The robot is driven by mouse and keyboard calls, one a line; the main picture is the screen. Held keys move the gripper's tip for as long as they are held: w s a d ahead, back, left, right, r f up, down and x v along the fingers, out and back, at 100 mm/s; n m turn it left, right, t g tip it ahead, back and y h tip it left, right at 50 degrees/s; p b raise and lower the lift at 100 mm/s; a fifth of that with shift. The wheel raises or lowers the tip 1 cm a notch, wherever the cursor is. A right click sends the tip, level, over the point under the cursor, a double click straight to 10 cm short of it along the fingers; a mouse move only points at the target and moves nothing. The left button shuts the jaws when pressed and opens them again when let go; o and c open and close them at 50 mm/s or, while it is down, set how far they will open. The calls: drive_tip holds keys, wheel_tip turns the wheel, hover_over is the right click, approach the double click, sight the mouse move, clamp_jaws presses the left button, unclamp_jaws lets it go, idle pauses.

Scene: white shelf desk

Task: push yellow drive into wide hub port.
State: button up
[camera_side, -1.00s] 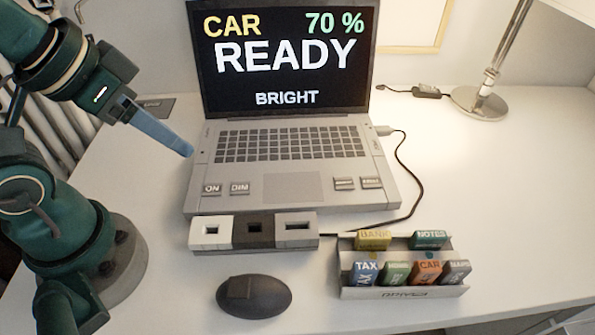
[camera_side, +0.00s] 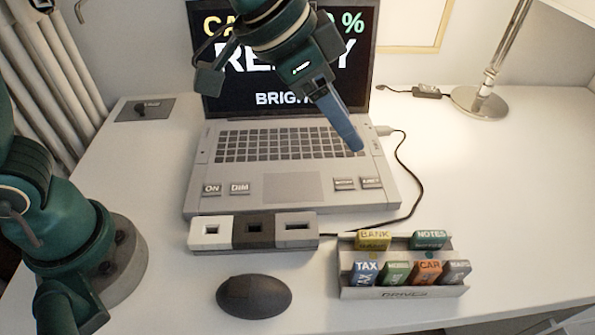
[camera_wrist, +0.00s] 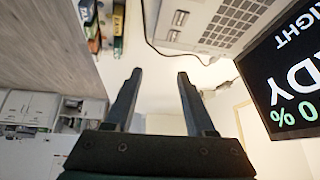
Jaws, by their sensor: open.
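The yellow drive (camera_side: 373,240), labelled BANK, stands in the back row of the grey drive holder (camera_side: 400,292), at its left. The hub (camera_side: 254,246) lies in front of the laptop, with a white, a dark and a grey section. The widest port (camera_side: 298,227) is in the grey right section and looks empty. My gripper (camera_side: 357,148) hangs above the right side of the laptop keyboard, apart from the drives and the hub. In the wrist view my gripper (camera_wrist: 160,74) is open with nothing between its fingers.
The laptop (camera_side: 290,200) stands open behind the hub, with a cable (camera_side: 415,190) curving from its right side. A dark mouse (camera_side: 254,297) lies in front of the hub. Several other drives, such as the orange CAR drive (camera_side: 428,272), fill the holder.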

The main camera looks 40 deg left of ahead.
sight(381, 234)
drive_tip(key=s+d+f+g, duration=0.1)
drive_tip(key=d+f, duration=0.1)
drive_tip(key=d+f+m, duration=0.1)
drive_tip(key=d+f, duration=0.2)
drive_tip(key=s+d+f+m+g, duration=0.1)
drive_tip(key=d+f, duration=0.1)
drive_tip(key=f, duration=0.1)
drive_tip(key=shift+s+d+f+g, duration=0.2)
drive_tip(key=shift+s+d+g, duration=0.05)
drive_tip(key=shift+s+g, duration=0.1)
drive_tip(key=shift+x, duration=2.45)
clamp_jaws()
